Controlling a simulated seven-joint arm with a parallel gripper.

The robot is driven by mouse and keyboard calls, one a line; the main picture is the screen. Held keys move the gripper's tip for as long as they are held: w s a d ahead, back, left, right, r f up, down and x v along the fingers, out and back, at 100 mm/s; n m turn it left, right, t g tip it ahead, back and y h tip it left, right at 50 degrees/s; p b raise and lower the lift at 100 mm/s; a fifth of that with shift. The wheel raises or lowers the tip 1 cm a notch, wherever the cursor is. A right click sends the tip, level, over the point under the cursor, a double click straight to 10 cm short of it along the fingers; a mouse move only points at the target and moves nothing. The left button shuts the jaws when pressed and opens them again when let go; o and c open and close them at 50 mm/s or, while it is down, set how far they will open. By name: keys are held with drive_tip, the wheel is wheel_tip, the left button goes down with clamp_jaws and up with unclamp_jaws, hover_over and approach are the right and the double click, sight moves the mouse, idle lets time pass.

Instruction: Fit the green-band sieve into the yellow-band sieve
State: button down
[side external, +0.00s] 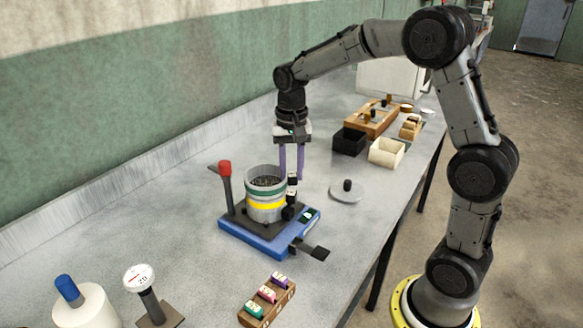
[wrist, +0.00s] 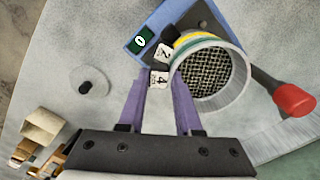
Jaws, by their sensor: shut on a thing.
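The green-band sieve (side external: 264,190) is a grey metal ring with a mesh floor (wrist: 208,72). It stands directly above the yellow-band sieve (side external: 266,206), roughly in line with it; I cannot tell whether it is fully seated. The yellow band also shows in the wrist view (wrist: 196,39), beyond the upper ring. My gripper (side external: 290,174) reaches down on the right of the stack. Its purple fingers (wrist: 160,84) are shut on the upper sieve's black-and-white grip block, marked 4. A second block, marked 2 (wrist: 164,54), sits below it.
The stack stands on a blue base (side external: 262,243) with a red-topped post (side external: 226,186) close on its left. A round lid (side external: 346,190) lies to the right. A wooden rack of coloured blocks (side external: 267,301) is in front. Black (side external: 349,141) and cream (side external: 387,152) bins stand behind.

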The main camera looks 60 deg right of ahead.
drive_tip(key=shift+f, duration=0.1)
drive_tip(key=shift+c, duration=0.6)
unclamp_jaws()
drive_tip(key=shift+r, duration=3.5)
drive_tip(key=shift+a, duration=0.1)
